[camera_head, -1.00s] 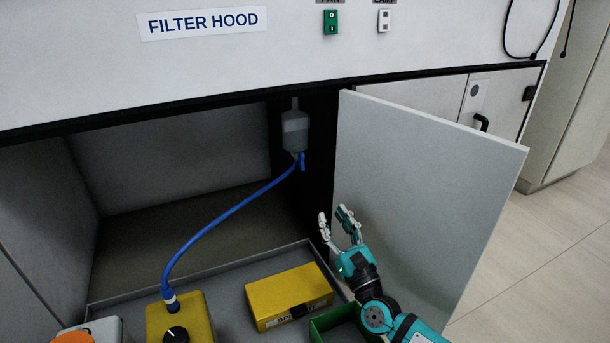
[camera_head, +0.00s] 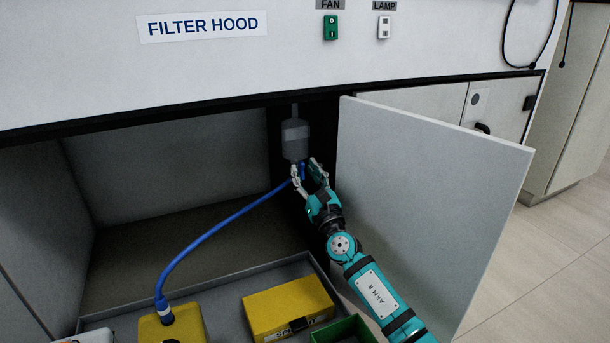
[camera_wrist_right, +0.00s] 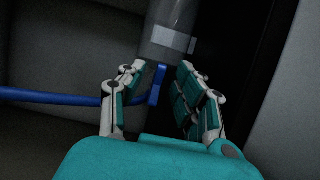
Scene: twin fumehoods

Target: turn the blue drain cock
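The blue drain cock (camera_wrist_right: 157,84) is a small upright blue lever below the grey drain bottle (camera_head: 295,138), which hangs under the hood's edge. In the head view the cock (camera_head: 302,170) shows between the fingers of my right gripper (camera_head: 307,171). In the right wrist view the right gripper (camera_wrist_right: 154,88) is open, with one finger on each side of the cock. A gap shows on both sides, and I see no clear contact. A blue hose (camera_head: 220,229) runs from below the bottle down to a yellow box (camera_head: 184,326). My left gripper is not in view.
An open cabinet door (camera_head: 430,190) stands just right of my right arm. A grey tray (camera_head: 226,284) below holds a yellow box with a black clasp (camera_head: 288,306) and a green bin (camera_head: 345,330). The cabinet's inside left of the bottle is open room above the hose.

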